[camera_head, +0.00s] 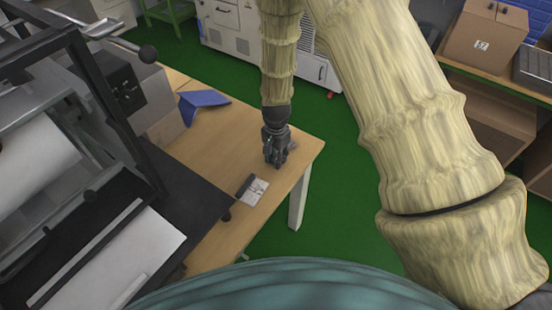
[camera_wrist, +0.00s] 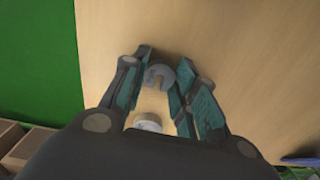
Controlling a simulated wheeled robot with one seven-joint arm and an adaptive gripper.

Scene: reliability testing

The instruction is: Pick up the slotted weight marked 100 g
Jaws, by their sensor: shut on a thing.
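My gripper (camera_head: 276,163) points down at the wooden table (camera_head: 230,130), close to its right end. In the wrist view my gripper (camera_wrist: 162,75) has its fingers on either side of a grey slotted weight (camera_wrist: 158,70), a disc with a notch, and is shut on it. No marking on the weight is readable, so I cannot tell if it is the 100 g one. A small pale round metal piece (camera_wrist: 148,122) shows between the fingers, nearer the palm; its lower part is hidden. In the head view the fingers mostly hide the weight.
A flat grey-and-white item (camera_head: 252,190) lies on the table in front of my gripper. A blue angled object (camera_head: 203,103) stands farther back left. A dark-framed machine (camera_head: 110,110) fills the left side. Green floor (camera_head: 335,150) lies beyond the table's right edge.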

